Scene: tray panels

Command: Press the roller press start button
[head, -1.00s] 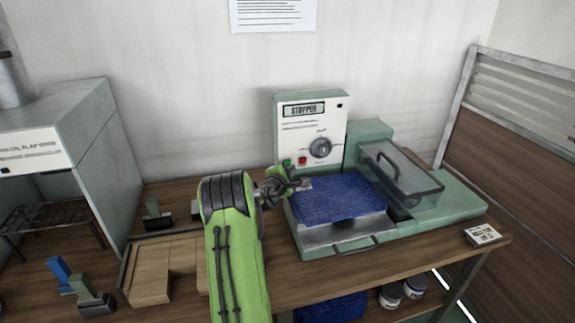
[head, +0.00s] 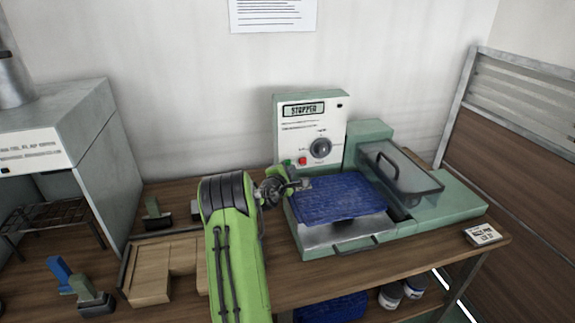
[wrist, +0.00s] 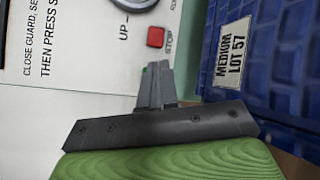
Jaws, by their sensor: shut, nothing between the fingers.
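The roller press (head: 450,202) stands on the bench with an upright white control panel (head: 290,132). Its display (head: 304,109) reads STOPPED. The panel has a green button (head: 287,163), a red button (head: 302,161) and a dark dial (head: 320,148). In the wrist view, the red button (wrist: 155,37) is labelled STOP, and only a sliver of the green button (wrist: 145,70) shows beside my fingertips. My gripper (wrist: 154,70) is shut and empty, its tips in front of the green button. Contact cannot be told. In the head view my gripper (head: 305,184) is low before the panel.
A blue textured slab (head: 340,198) labelled MEDIUM LOT 57 lies on the press, right of my gripper. A clear guard (head: 400,175) with a dark handle sits over the press's right part. Wooden blocks (head: 150,275) and a grey cabinet (head: 95,135) stand left.

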